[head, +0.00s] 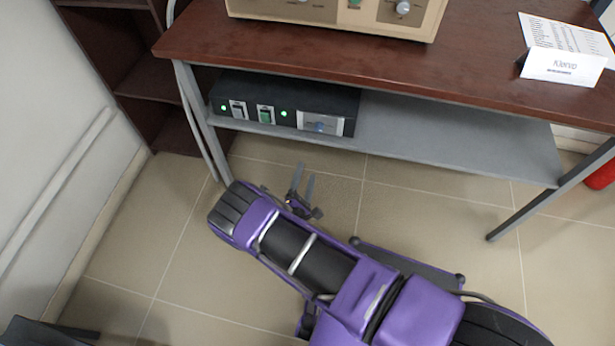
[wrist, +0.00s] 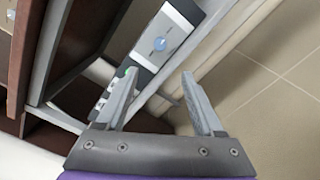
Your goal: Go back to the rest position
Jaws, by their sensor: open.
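My gripper (head: 301,187) is open and empty in the head view, in front of the table's lower shelf and over the tiled floor. Its two grey fingers (wrist: 161,103) stand apart in the wrist view with nothing between them. My purple arm reaches in from the bottom right of the head view. In the wrist view the box (wrist: 166,40) shows behind the left finger.
A table with a dark red top (head: 400,52) and grey legs stands ahead. Its grey lower shelf (head: 440,138) is bare on the right. A beige furnace (head: 335,10) and a white card (head: 562,67) are on top. A dark bookcase (head: 125,60) stands left. Tiled floor (head: 180,270) is clear at left.

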